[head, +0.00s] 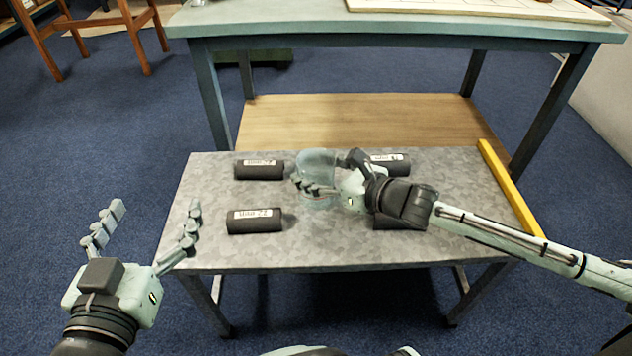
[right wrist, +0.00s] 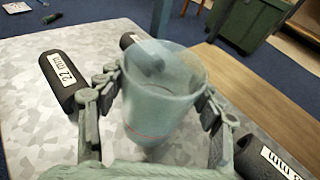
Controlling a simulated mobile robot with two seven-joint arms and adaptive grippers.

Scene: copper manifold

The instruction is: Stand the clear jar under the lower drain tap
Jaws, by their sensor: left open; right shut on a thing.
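The clear jar (head: 316,163) is a see-through, pale tumbler-like vessel over the middle of the grey table in the head view. It fills the middle of the right wrist view (right wrist: 160,105), mouth up and looking empty. My right gripper (head: 325,177) is shut on the jar, with fingers on both sides of it in the right wrist view (right wrist: 158,98). I cannot tell whether the jar's base touches the table. My left gripper (head: 155,210) is open and empty off the table's left front corner. No drain tap is in view.
Black cylinders lie on the grey table (head: 330,250): one back left (head: 258,170), one front left (head: 250,221), one behind my right gripper (head: 392,160). A yellow strip (head: 510,188) edges the table's right side. A taller bench (head: 400,35) with a wooden shelf (head: 350,115) stands behind.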

